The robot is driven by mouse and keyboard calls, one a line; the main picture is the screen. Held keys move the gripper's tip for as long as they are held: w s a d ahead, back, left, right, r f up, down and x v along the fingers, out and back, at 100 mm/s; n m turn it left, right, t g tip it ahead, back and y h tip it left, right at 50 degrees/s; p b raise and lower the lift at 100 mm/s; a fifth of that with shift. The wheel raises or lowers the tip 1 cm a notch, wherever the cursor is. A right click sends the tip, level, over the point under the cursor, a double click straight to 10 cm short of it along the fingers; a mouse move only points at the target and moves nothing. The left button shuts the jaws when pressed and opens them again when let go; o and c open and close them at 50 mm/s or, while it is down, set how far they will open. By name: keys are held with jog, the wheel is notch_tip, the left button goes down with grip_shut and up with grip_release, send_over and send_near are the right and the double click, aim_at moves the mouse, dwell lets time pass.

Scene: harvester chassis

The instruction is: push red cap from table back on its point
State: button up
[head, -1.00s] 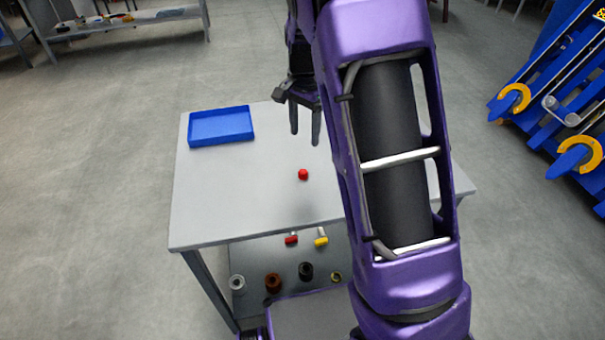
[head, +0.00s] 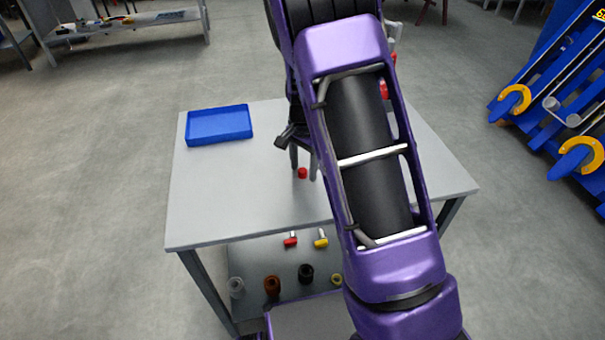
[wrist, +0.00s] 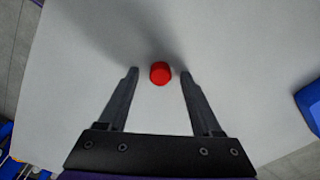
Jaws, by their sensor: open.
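The red cap (head: 302,173) sits on the grey table top (head: 230,200). In the wrist view the red cap (wrist: 160,73) lies between the tips of my gripper's (wrist: 158,74) two fingers, with a gap on each side. My gripper (head: 304,165) is open and points down at the table in the head view, its fingers on either side of the cap. I cannot tell how high the fingertips are above the table top. The cap's point on the chassis cannot be made out.
A blue tray (head: 220,125) stands on the table's back left. A lower shelf (head: 255,255) holds several small parts, among them a red-ended one (head: 290,240) and a yellow-ended one (head: 321,239). Blue machinery (head: 570,110) stands at the right. The table's left front is clear.

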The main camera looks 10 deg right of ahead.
jog(key=shift+r, duration=0.1)
jog(key=shift+c, duration=0.3)
grip_shut()
